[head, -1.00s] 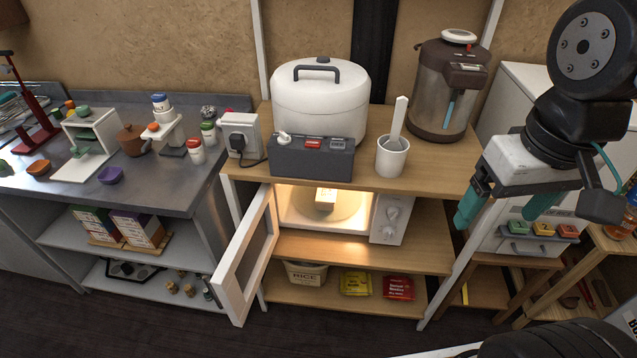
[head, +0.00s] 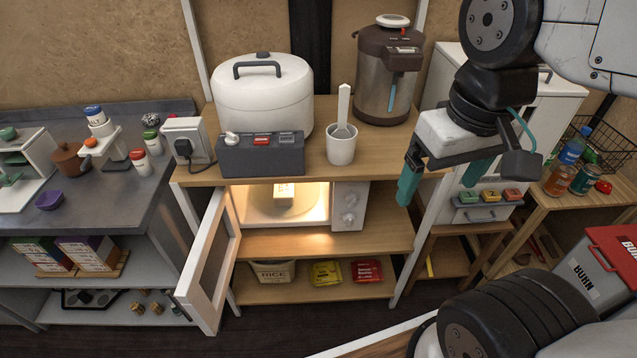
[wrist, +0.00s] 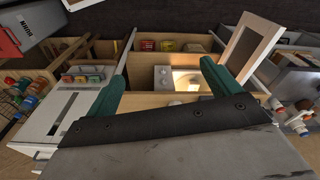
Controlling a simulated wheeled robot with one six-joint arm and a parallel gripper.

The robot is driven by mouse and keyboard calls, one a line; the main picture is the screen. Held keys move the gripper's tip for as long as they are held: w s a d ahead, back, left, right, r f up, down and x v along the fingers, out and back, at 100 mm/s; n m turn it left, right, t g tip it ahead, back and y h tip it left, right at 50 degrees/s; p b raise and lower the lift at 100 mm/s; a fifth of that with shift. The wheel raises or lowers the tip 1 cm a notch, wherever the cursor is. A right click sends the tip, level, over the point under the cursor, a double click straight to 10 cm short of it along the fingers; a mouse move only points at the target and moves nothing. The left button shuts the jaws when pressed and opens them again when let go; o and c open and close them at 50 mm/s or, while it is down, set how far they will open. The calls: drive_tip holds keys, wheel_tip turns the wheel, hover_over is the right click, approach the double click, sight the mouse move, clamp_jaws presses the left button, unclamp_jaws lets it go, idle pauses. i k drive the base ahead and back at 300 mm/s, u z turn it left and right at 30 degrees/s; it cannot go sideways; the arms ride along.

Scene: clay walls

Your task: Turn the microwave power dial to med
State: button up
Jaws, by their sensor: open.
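The microwave (head: 281,216) sits on the middle shelf of a wooden rack, its inside lit, with a small box (head: 284,194) in it. Its door (head: 211,262) hangs wide open to the left. The white control panel (head: 350,206) on its right carries two pale dials, one above the other: an upper dial (head: 351,199) and a lower dial (head: 349,217). Their markings are too small to read. My gripper (head: 437,180) is open and empty, right of the panel and apart from it. In the wrist view the panel (wrist: 163,78) shows beyond and between the teal fingers (wrist: 164,82).
A rice cooker (head: 262,95), a grey switch box (head: 260,155), a white cup (head: 341,148) and an urn (head: 388,75) stand on the rack's top. A white cabinet (head: 492,120) is close behind my gripper. The shelf's right part (head: 392,230) is clear.

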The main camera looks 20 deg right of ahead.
sight(352, 199)
drive_tip(key=z, duration=0.75)
drive_tip(key=k, duration=1.05)
drive_tip(key=u, duration=1.3)
drive_tip(key=i, duration=0.55)
